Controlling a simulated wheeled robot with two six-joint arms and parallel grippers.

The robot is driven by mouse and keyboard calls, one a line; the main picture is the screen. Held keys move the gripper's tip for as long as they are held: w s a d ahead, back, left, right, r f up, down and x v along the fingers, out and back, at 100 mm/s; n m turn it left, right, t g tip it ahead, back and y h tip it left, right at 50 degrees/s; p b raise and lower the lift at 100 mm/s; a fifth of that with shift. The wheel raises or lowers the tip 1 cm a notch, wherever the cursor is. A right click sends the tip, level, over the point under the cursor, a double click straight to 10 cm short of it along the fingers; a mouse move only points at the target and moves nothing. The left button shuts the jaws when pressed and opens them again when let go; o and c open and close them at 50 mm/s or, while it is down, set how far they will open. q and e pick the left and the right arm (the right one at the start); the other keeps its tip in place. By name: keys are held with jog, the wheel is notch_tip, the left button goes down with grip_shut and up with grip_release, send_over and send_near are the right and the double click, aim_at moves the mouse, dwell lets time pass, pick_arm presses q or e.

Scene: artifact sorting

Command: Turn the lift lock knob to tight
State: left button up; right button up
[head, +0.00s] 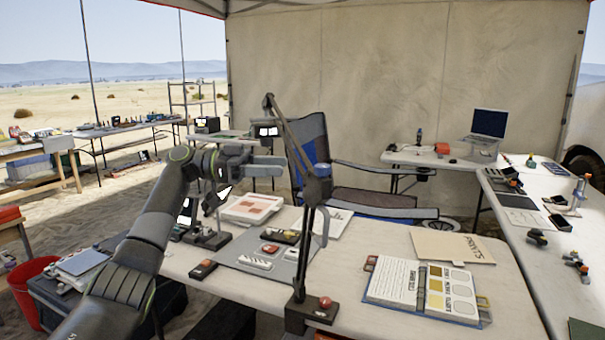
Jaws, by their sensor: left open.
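My left arm comes in from the lower left, and its left gripper (275,165) is open and empty, above the back of the near table, pointing right. Close to its right is the dark jointed arm (315,192) of a stand with a black base (310,314). A red round part (325,302) sits on that base. A small dark stand (208,238) is on the table below my left gripper, partly behind my arm. I cannot tell which part is the lift lock knob or how it is set. My right gripper is not in view.
The near table (385,245) holds a grey mat (238,246) with small devices, a white tray (227,207), an open binder (375,288) and a folder (452,246). A blue folding chair (372,200) stands behind. A side table (540,235) carries tools.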

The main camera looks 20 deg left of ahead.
pick_arm(q)
jog(key=v, duration=0.6)
jog(key=shift+a+b, duration=0.35)
jog(key=shift+a, duration=0.05)
jog(key=shift+s, duration=0.15)
